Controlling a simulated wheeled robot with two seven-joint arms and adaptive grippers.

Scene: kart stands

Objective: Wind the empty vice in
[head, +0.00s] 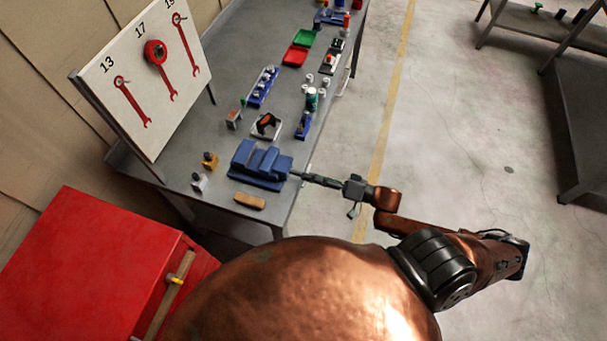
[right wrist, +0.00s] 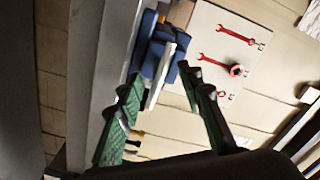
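The blue vice (head: 262,163) stands on the near part of the grey bench, by its right edge. I see nothing held between its jaws. In the right wrist view the vice (right wrist: 153,53) shows past the fingertips, with a pale bar (right wrist: 161,76) in front of it. My right gripper (head: 299,175) is at the vice's right side, at the screw end. In the right wrist view its green fingers (right wrist: 160,84) are apart, and the pale bar shows between their tips. I cannot tell whether they touch it. My left gripper is not in view.
A wooden-handled brush or block (head: 249,201) lies in front of the vice. A white tray (head: 266,126), blue racks (head: 262,87), and red (head: 295,56) and green (head: 304,38) bins stand farther back. A red cabinet (head: 90,265) is at lower left.

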